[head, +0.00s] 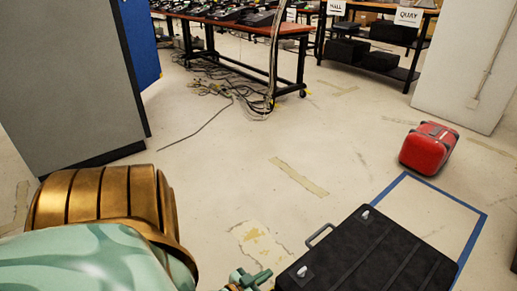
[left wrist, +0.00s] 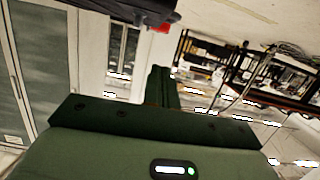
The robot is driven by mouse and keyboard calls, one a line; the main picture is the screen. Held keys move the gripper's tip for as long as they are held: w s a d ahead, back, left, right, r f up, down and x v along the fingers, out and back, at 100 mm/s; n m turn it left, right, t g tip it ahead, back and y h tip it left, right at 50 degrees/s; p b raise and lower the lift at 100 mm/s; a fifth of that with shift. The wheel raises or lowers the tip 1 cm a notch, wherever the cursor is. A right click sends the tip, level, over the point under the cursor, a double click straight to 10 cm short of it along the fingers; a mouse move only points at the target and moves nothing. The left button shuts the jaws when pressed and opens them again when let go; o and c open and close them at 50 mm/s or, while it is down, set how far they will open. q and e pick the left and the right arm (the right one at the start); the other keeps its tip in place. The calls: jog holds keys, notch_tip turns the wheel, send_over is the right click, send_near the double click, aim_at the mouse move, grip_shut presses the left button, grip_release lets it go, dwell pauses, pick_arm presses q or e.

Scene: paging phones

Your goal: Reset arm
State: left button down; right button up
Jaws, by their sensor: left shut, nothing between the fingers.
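My left arm comes in at the lower left of the head view. Its gripper (head: 247,279) shows only in part at the bottom edge, just left of a black case (head: 375,255). In the left wrist view the fingers of my left gripper (left wrist: 161,88) are together with nothing between them. I cannot tell from the head view whether the gripper touches the case. My right gripper is in neither view.
The black case lies by a blue tape outline (head: 462,202) on the floor. A red case (head: 428,148) stands beyond it. A table with phones (head: 235,22) and trailing cables (head: 228,90) is at the back. A grey cabinet (head: 65,80) stands at left. The middle floor is clear.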

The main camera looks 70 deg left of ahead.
pick_arm(q)
jog(key=shift+s+d+r, duration=0.1)
jog(key=shift+s, duration=0.3)
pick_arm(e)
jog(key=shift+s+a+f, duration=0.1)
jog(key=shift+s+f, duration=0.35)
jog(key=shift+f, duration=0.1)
